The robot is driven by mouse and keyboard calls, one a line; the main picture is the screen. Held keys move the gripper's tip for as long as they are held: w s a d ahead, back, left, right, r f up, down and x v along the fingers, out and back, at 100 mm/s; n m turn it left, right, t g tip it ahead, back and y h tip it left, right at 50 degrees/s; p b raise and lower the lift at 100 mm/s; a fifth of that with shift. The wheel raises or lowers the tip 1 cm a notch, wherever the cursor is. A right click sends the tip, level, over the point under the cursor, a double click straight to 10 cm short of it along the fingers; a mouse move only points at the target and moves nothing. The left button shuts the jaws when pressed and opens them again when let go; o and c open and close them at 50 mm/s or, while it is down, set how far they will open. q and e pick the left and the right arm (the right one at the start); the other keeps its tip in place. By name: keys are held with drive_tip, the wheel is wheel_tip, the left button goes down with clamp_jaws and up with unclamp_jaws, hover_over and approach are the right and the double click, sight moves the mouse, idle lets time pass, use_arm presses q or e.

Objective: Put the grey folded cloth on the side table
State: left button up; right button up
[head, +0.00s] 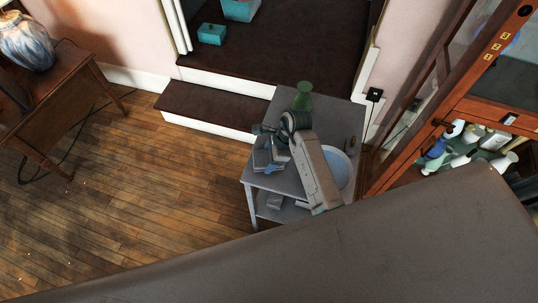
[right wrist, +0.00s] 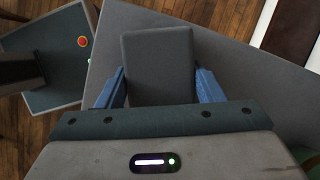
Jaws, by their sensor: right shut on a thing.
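The grey folded cloth (right wrist: 158,62) is a dark grey rounded rectangle in the right wrist view. It sits between the blue fingers of my right gripper (right wrist: 160,88), which is shut on it. The grey side table (head: 258,178) stands at the middle of the head view, with its top also below the cloth in the right wrist view (right wrist: 225,65). In the head view my right gripper (head: 267,163) is over the table's left front part. I cannot tell whether the cloth touches the tabletop. My left gripper is not in view.
A green vase (head: 304,97) stands at the table's back, a pale blue plate (head: 343,170) at its right, partly behind my arm. A small brown item (head: 350,143) is at the right edge. A cabinet (head: 420,150) stands right; wooden floor (head: 150,200) is open left.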

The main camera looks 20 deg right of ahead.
drive_tip(key=o, duration=1.3)
drive_tip(key=shift+f, duration=0.1)
drive_tip(key=shift+c, duration=0.2)
drive_tip(key=b+v, duration=0.2)
drive_tip(key=v, duration=1)
drive_tip(key=shift+s, duration=0.15)
